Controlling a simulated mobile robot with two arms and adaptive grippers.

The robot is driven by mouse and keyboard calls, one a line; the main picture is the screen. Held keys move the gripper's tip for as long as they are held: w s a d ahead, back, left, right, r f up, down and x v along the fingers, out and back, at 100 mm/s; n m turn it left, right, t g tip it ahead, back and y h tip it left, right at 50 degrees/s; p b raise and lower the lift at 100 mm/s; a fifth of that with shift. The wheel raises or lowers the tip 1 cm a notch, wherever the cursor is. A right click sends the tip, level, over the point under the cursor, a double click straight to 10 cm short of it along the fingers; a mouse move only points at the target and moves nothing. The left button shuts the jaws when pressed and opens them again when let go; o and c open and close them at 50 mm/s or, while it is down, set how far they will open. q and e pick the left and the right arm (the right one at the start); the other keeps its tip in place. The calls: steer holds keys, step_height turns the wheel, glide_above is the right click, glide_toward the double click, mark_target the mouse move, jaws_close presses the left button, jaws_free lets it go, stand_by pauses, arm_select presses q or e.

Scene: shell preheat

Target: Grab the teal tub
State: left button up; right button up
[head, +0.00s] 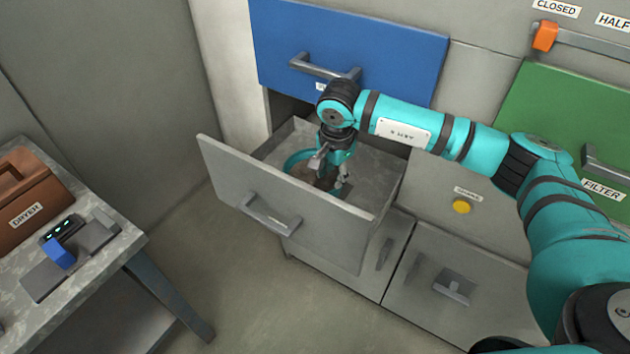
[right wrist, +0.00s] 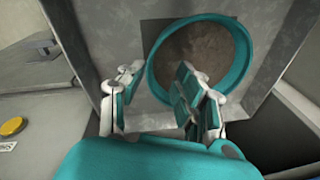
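The teal tub (head: 293,162) is round and open-topped, with brown contents inside. It sits in the pulled-out grey drawer, partly hidden behind my right gripper (head: 331,172). In the right wrist view the tub's rim (right wrist: 243,62) shows as a teal ring. There my right gripper (right wrist: 160,88) is open, one finger outside the tub and the other over its inside, with the near-left rim between them. The fingers are apart and I cannot see either one pressing on the wall. My left gripper is not in view.
A yellow button (head: 461,207) and a green panel (head: 570,130) are to the right. A table with a brown dryer (head: 30,200) stands at the left.

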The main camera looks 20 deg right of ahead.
mark_target(333, 190)
steer(key=f, duration=0.4)
steer(key=shift+w+d, duration=0.1)
steer(key=shift+w, duration=0.3)
steer(key=f, duration=0.1)
steer(key=f+p, duration=0.1)
steer(key=f, duration=0.2)
steer(key=shift+d+f, duration=0.25)
steer(key=shift+w+f, duration=0.1)
steer(key=shift+f, duration=0.45)
jaws_close()
steer(key=shift+r, duration=0.1)
